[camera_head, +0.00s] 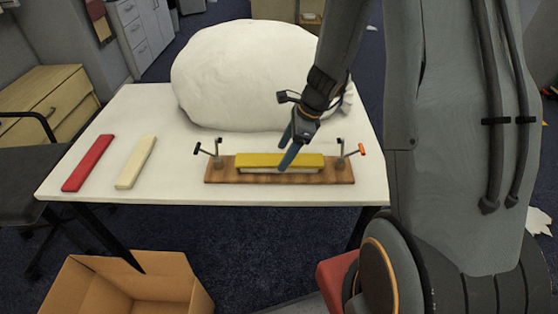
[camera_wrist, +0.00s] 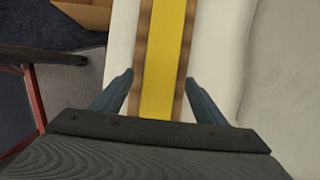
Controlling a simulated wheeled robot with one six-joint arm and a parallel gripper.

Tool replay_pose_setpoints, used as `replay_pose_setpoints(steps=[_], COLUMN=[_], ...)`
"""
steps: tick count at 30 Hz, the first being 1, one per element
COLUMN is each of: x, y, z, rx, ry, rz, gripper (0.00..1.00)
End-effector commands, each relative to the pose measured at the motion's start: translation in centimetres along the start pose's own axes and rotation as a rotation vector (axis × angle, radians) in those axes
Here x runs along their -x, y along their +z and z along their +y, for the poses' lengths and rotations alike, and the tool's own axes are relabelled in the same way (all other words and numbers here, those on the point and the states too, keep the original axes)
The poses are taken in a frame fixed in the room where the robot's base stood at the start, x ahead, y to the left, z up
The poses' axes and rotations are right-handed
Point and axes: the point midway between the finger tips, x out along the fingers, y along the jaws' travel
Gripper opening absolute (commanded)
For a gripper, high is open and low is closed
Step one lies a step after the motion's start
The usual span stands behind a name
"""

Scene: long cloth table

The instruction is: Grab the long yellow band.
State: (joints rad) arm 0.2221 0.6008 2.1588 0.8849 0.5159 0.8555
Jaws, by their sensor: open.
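The long yellow band (camera_head: 256,160) lies lengthwise on a wooden board (camera_head: 220,177) on the table, with a pale strip showing beneath its front edge. In the wrist view, the yellow band (camera_wrist: 164,60) runs up the middle of the picture, with brown board edges on both sides. My gripper (camera_head: 282,157) is open and empty at the band, right of its middle. In the wrist view, the fingers of my gripper (camera_wrist: 159,78) stand apart, one on each side of the band. I cannot tell whether they touch it.
Upright clamps stand at the board's left end (camera_head: 217,153) and right end (camera_head: 340,156). A big white lumpy mass (camera_head: 240,75) sits behind. A red bar (camera_head: 88,163) and a cream bar (camera_head: 136,162) lie left on the white table (camera_head: 180,180). An open cardboard box (camera_head: 80,287) is below.

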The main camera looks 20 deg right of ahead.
Motion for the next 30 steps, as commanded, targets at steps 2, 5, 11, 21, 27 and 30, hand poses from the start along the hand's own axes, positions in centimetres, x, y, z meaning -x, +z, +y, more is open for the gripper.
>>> replay_pose_setpoints(steps=[2,5,11,21,27,30], x=[-0.8,-1.1,-1.1,-1.1,-0.8,0.2], y=[0.0,0.0,0.0,0.0,0.1,0.5], z=[0.0,0.0,0.0,0.0,-0.1,-0.1], rx=[0.001,0.001,0.001,0.001,0.003,0.002], ry=[0.001,0.000,-0.001,-0.001,-0.002,-0.004], rz=[0.000,0.001,0.001,0.001,0.000,-0.001], gripper=[0.66,0.66,0.64,0.21,0.20,0.20])
